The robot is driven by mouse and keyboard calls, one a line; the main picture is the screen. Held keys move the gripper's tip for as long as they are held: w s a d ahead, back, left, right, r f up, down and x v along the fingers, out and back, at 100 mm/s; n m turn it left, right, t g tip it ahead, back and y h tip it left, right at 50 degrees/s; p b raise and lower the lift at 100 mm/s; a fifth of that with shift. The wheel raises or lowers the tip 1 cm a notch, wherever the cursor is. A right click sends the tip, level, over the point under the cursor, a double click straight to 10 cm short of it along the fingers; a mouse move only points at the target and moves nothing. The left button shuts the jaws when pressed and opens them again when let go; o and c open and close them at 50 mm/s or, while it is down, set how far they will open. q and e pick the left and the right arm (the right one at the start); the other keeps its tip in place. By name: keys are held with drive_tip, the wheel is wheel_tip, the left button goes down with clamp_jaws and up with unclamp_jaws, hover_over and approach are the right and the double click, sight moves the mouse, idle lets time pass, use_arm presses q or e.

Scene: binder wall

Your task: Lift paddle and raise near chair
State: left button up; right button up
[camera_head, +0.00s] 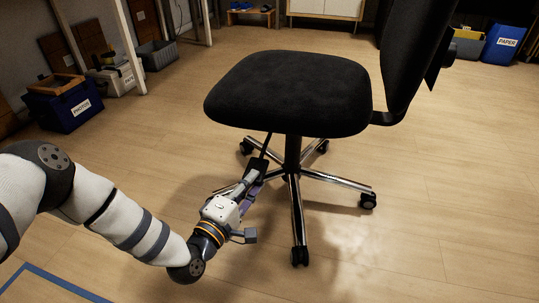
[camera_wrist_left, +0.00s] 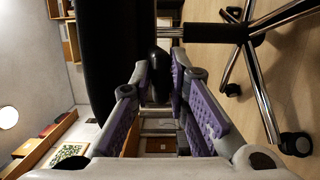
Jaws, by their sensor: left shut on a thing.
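A black office chair (camera_head: 290,92) stands on a chrome star base with casters. Its black paddle (camera_head: 266,146) is a thin lever that slants down from under the seat. My left gripper (camera_head: 257,170) reaches in low from the left, below the seat and in front of the base. It is shut on the paddle. In the left wrist view the paddle's dark end (camera_wrist_left: 157,72) sits between the purple-padded fingers, and the view is turned sideways. The fingers partly hide the paddle. My right gripper is in neither view.
A blue bin (camera_head: 66,108) and a pale bin (camera_head: 116,80) stand at the left. A blue paper bin (camera_head: 506,45) stands at the back right. A white cabinet (camera_head: 325,9) is at the back. The wooden floor in front is clear.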

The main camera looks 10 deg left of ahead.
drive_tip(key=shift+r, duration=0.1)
use_arm(q)
drive_tip(key=shift+r+p, duration=1.15)
drive_tip(key=shift+r, duration=0.5)
clamp_jaws()
wheel_tip(320, 180, up, 5)
drive_tip(key=p, duration=0.3)
drive_tip(key=shift+r, duration=0.15)
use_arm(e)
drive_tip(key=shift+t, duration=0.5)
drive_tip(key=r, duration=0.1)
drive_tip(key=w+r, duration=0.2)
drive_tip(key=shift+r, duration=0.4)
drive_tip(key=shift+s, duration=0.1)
use_arm(q)
unclamp_jaws()
drive_tip(key=shift+f, duration=0.95)
drive_tip(key=o, duration=1.2)
drive_tip(key=shift+r, duration=0.1)
drive_tip(key=shift+c, duration=0.2)
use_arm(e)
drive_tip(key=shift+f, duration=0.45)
